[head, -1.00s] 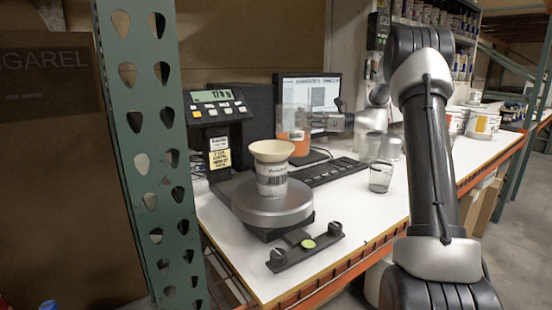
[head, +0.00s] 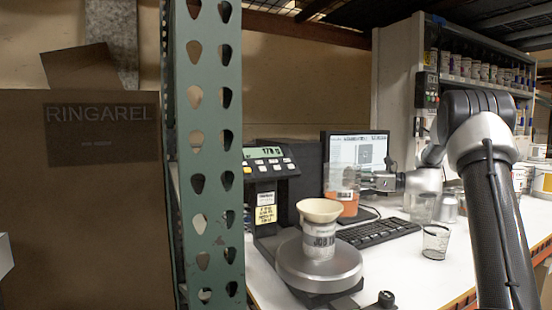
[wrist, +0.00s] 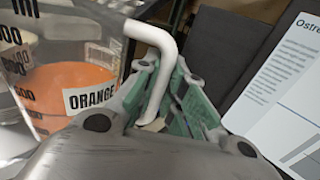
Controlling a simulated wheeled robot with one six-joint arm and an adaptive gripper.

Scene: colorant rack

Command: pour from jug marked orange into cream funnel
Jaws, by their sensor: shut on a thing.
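The jug marked orange (wrist: 75,85) is clear, with orange liquid in its lower part and an "ORANGE" label, in the wrist view. My gripper (wrist: 160,105) is shut on its white handle. In the head view the jug (head: 343,190) is in front of the monitor, behind and a little right of the cream funnel, and looks upright. My gripper (head: 368,181) reaches it from the right. The cream funnel (head: 320,210) sits in the mouth of a labelled can (head: 319,243) on the round scale plate (head: 340,270). The jug is apart from the funnel.
The scale display (head: 268,153) stands behind the can. A keyboard (head: 380,231) lies right of the funnel, with a clear cup (head: 435,242) beyond it. The monitor (head: 360,150) stands behind the jug. A green perforated post (head: 208,120) rises at left.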

